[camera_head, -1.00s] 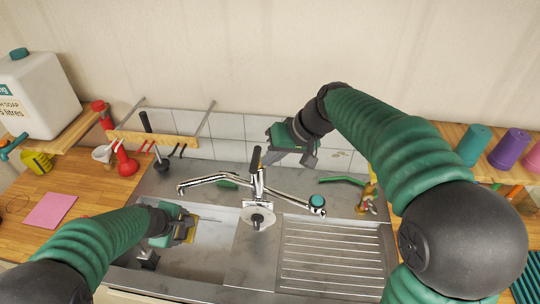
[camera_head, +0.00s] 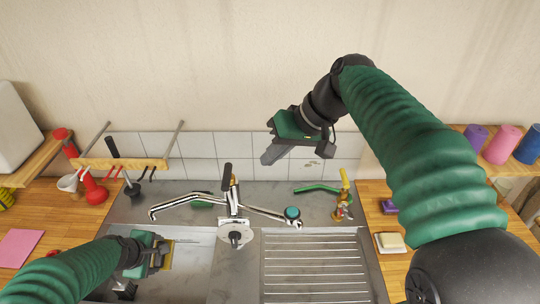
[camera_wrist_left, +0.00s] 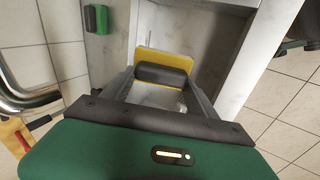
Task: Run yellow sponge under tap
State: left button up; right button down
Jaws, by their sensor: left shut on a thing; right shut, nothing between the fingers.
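The yellow sponge (camera_head: 168,256) is pinched in my left gripper (camera_head: 160,252), over the left sink basin (camera_head: 190,285). It also shows in the left wrist view (camera_wrist_left: 150,56), upright between the fingers. The chrome tap (camera_head: 234,210) has a long spout (camera_head: 180,203) reaching left, with its end above and to the left of the sponge in the head view. A black lever (camera_head: 227,176) stands on top of the tap. I cannot make out any water. My right gripper (camera_head: 270,154) is shut and empty, in front of the wall tiles, right of the lever.
A ribbed drainboard (camera_head: 315,265) lies right of the basin. A yellow-handled brass valve (camera_head: 343,195) stands behind it. A pale block (camera_head: 390,242) lies on the right counter.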

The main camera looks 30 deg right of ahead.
pick_arm(q)
jog(key=s+a+b, duration=0.2)
jog(key=s, duration=0.5)
jog(key=shift+a, duration=0.15)
dwell(0.3)
jog(key=shift+s, duration=0.1)
dwell(0.8)
jog(key=s+a+r+p, duration=0.1)
jog(key=s+r+p, duration=0.1)
jog(key=s+r, duration=0.2)
jog(key=shift+s+a, duration=0.3)
jog(key=shift+s, duration=0.05)
